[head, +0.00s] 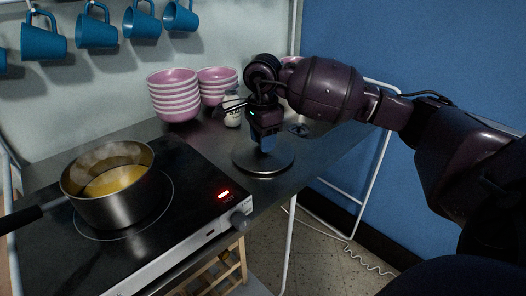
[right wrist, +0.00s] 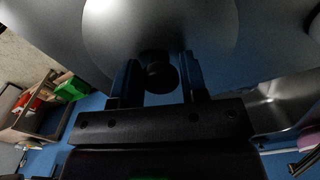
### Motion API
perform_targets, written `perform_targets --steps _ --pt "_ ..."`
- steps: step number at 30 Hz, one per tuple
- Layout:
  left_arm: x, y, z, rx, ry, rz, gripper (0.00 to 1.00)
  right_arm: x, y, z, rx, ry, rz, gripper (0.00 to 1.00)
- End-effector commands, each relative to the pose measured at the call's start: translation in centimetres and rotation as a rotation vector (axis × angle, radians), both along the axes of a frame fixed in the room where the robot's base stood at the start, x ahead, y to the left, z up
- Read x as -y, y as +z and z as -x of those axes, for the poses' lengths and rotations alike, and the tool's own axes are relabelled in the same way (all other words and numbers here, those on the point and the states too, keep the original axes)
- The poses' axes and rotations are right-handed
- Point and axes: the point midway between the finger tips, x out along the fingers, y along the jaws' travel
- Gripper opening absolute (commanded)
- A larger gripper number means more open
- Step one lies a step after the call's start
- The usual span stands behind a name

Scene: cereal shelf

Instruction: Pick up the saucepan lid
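The saucepan lid (head: 246,163) is a round grey metal disc lying on the dark counter, to the right of the hot plate. My right gripper (head: 266,146) points down over its middle and hides the knob in the head view. In the right wrist view the lid (right wrist: 110,30) fills the top, and its black knob (right wrist: 159,75) stands between the two fingers of the right gripper (right wrist: 160,82). The fingers are open, with a small gap on each side of the knob. My left gripper is not in view.
A steaming saucepan (head: 115,205) with yellow contents sits on the black hot plate (head: 190,190), its red light lit. Pink and white bowl stacks (head: 173,97) and a small white jar (head: 232,110) stand behind. Blue mugs (head: 97,30) hang above. The counter's edge is close to the lid.

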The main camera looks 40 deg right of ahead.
Motion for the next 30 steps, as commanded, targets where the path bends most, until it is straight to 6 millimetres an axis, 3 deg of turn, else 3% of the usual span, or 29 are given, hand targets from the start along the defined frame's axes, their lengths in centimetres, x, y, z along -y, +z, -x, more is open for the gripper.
perform_targets --steps 1,6,17,23,30 --pt "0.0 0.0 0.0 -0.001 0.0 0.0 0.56 0.0 0.0 0.0 0.0 0.0 0.0 0.33" --pt "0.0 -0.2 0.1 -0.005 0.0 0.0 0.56 0.0 0.0 0.0 0.0 0.0 0.0 0.09" --pt "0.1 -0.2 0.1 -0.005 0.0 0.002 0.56 0.0 1.1 0.0 0.003 0.0 0.002 0.09" --pt "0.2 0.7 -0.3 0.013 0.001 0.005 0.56 0.0 4.8 0.0 0.008 0.0 0.002 0.09" --pt "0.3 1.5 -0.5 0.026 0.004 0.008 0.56 0.0 11.2 0.0 0.009 -0.001 0.0 0.09"
